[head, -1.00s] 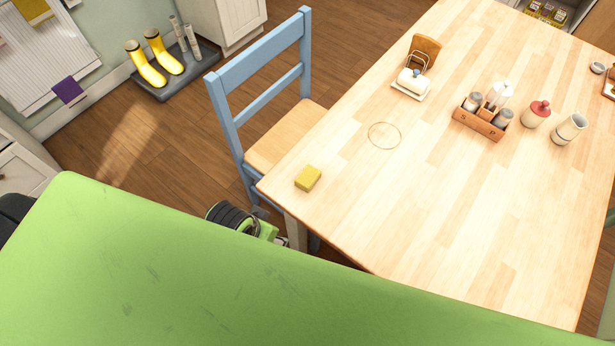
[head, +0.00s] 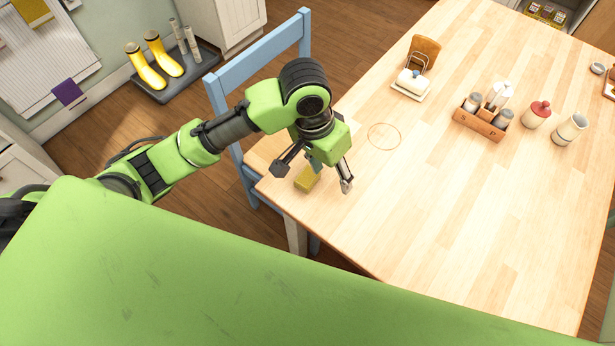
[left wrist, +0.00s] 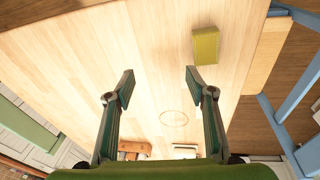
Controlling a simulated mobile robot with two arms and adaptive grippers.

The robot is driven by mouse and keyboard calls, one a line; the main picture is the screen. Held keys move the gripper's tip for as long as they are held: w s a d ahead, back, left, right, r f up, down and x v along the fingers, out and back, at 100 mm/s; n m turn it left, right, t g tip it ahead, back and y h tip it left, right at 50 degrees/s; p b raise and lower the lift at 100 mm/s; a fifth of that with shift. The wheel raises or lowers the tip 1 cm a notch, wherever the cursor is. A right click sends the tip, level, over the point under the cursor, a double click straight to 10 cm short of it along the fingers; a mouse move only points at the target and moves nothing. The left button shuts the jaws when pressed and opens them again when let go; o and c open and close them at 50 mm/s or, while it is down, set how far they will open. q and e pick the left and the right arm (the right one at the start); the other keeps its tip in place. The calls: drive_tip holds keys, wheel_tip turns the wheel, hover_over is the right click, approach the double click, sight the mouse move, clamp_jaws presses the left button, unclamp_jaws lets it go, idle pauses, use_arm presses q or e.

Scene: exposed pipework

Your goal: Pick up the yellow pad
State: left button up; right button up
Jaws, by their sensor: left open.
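The yellow pad (head: 306,180) lies flat on the wooden table near its left corner in the head view, partly hidden by my gripper. My left gripper (head: 314,182) is open above the pad, its fingers spread to either side in that view. In the left wrist view the pad (left wrist: 206,46) lies beyond the fingertips and to the right, close to the right finger. The gap between the open fingers (left wrist: 160,84) is empty. I cannot see contact between finger and pad. My right gripper is not in view.
The wooden table (head: 440,210) is bare around the pad, with a thin red circle (head: 384,136) drawn nearby. A blue chair (head: 262,70) stands against the left edge. A napkin holder (head: 424,52), butter dish (head: 411,84), condiment caddy (head: 478,123) and bottles stand farther back.

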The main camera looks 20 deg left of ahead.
use_arm(q)
wheel_tip(320, 180, up, 5)
drive_tip(key=n+y, duration=0.2)
hover_over(307, 176)
drive_tip(key=shift+g, duration=0.4)
drive_tip(key=f, duration=0.8)
drive_tip(key=shift+w, duration=0.3)
drive_tip(key=f, duration=0.5)
drive_tip(key=shift+s+f+p, duration=0.3)
drive_tip(key=shift+s+p, duration=0.05)
drive_tip(key=c, duration=1)
